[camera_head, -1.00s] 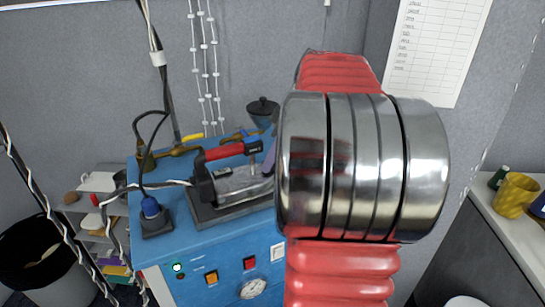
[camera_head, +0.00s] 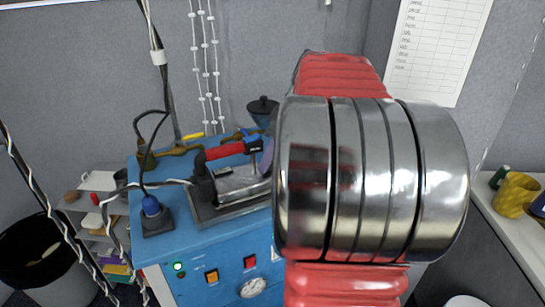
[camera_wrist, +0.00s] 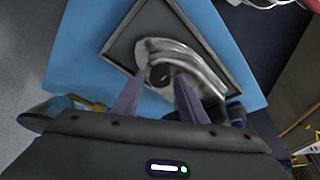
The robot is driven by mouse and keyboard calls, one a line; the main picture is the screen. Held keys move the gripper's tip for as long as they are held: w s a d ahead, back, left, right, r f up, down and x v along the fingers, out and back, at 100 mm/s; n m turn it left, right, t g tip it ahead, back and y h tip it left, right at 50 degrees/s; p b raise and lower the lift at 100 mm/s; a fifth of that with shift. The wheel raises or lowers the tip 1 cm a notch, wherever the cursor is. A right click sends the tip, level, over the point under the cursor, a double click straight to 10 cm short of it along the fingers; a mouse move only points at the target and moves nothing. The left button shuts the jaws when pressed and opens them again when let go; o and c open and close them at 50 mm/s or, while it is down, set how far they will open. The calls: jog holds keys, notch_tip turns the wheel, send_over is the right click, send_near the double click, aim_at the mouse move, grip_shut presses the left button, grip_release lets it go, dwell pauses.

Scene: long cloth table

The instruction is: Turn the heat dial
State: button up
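In the wrist view the iron's metal body (camera_wrist: 200,62) lies below my gripper. A small dark round dial (camera_wrist: 160,75) on the iron sits between my gripper's (camera_wrist: 160,80) two purple fingers. The fingers are apart, with gaps visible beside the dial. I cannot tell whether either finger touches it. In the head view my arm hides most of the gripper; one purple finger shows by the iron's right end.
The unit's front has a green lamp (camera_head: 179,267), an orange switch (camera_head: 211,276), a red switch (camera_head: 250,262) and a gauge (camera_head: 253,288). A dark funnel (camera_head: 263,106) stands behind.

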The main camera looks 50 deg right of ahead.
jog(key=shift+o, duration=0.7)
jog(key=shift+r, duration=0.1)
jog(key=shift+s+d+r, duration=0.1)
jog(key=shift+s+r, duration=0.05)
jog(key=shift+r, duration=0.15)
jog(key=v, duration=1.2)
jog(key=shift+r, duration=0.4)
jog(key=shift+s, duration=0.2)
